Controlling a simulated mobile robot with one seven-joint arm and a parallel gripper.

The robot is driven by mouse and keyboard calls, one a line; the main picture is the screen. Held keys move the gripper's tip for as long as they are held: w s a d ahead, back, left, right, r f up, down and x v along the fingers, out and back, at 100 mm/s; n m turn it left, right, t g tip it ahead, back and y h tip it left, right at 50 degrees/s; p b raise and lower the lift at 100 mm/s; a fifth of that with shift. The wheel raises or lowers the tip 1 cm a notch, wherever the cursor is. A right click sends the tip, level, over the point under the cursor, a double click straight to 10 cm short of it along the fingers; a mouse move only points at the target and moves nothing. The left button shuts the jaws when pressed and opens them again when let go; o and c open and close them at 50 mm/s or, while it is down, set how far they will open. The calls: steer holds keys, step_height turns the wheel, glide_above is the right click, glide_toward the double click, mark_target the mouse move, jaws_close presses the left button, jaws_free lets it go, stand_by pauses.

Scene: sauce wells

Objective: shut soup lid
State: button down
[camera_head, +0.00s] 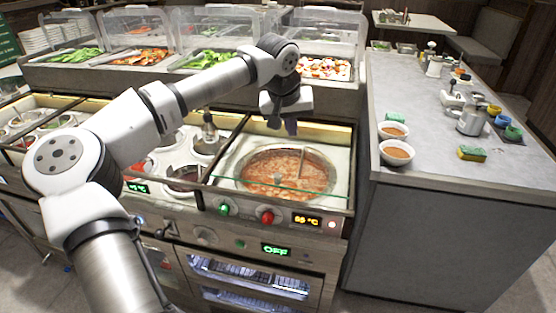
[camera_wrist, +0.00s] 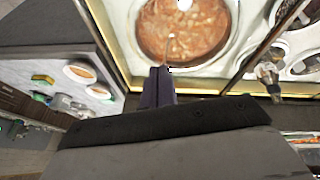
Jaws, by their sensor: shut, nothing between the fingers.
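The soup well (camera_head: 262,181) is a round pan of reddish-brown soup set in a pale counter top, and the wrist view shows the soup (camera_wrist: 182,32) too. A thin handle stands in the soup. A clear pane with a greenish edge (camera_head: 268,187) crosses the front of the well; I cannot tell how much of the opening this glass lid covers. My gripper (camera_head: 283,128) points down near the well's back edge. In the wrist view my gripper (camera_wrist: 162,70) has its dark fingers together and empty, overlapping the lit rim. Contact is unclear.
Smaller round sauce wells (camera_head: 186,177) lie left of the soup well, partly behind my arm. Clear-covered food trays (camera_head: 322,68) stand behind. The grey counter (camera_head: 420,130) at right holds bowls (camera_head: 397,152), a sponge (camera_head: 472,154) and cups. Knobs (camera_head: 267,217) line the front.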

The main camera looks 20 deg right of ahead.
steer(key=w+a+y, duration=0.2)
steer(key=a, duration=0.1)
steer(key=p, duration=0.3)
glide_above(279, 170)
step_height(279, 170, down, 9)
steer(key=shift+s+f, duration=0.1)
steer(key=shift+f, duration=0.1)
steer(key=shift+s+a+f+t+p, duration=0.15)
steer(key=shift+s+a+f+p, duration=0.15)
steer(key=shift+s, duration=0.25)
steer(key=shift+s+a+f+t+p, duration=0.15)
steer(key=shift+s+a+f, duration=0.15)
steer(key=shift+s, duration=0.25)
steer(key=shift+s+a+f, duration=0.15)
steer(key=shift+s+f, duration=0.25)
steer(key=shift+s, duration=0.1)
